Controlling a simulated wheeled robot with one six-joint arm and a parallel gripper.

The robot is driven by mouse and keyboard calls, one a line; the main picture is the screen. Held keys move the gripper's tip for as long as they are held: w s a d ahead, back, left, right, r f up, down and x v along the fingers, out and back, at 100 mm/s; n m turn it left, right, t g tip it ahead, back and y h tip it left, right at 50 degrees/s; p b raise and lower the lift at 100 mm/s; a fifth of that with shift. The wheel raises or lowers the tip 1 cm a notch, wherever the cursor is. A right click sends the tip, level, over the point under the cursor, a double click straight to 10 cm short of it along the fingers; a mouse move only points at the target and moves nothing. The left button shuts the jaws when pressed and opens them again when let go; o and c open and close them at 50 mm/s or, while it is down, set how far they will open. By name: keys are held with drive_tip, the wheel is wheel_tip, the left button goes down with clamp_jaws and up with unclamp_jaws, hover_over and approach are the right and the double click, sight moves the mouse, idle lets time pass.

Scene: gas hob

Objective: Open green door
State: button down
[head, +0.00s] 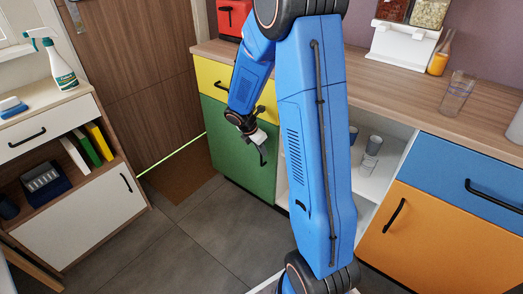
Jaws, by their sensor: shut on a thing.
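The green door (229,150) is the lower front of the cabinet left of my arm, under a yellow drawer front. It looks closed, flush with the cabinet. Its black handle (263,158) shows near the door's right side, partly hidden. My gripper (262,142) is at the upper part of this handle and is shut on it. My blue arm hides part of the cabinet's right side.
An open shelf compartment (370,186) with glasses is right of my arm. An orange door (390,236) lies farther right, under a blue drawer (465,179). A white cabinet (90,215) stands left. Grey floor (180,240) in front is clear.

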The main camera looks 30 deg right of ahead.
drive_tip(key=w+a+m+g, duration=0.3)
drive_tip(key=a+m, duration=0.5)
drive_tip(key=a, duration=2)
drive_tip(key=w+a+m+g+y, duration=0.1)
drive_tip(key=w+a+m+y, duration=0.2)
drive_tip(key=w+a+m, duration=0.5)
drive_tip(key=w+a, duration=1.2)
drive_tip(key=w, duration=0.1)
drive_tip(key=shift+w+g, duration=0.25)
drive_tip(key=shift+g, duration=0.15)
drive_tip(key=c, duration=1.8)
unclamp_jaws()
drive_tip(key=shift+c, duration=0.2)
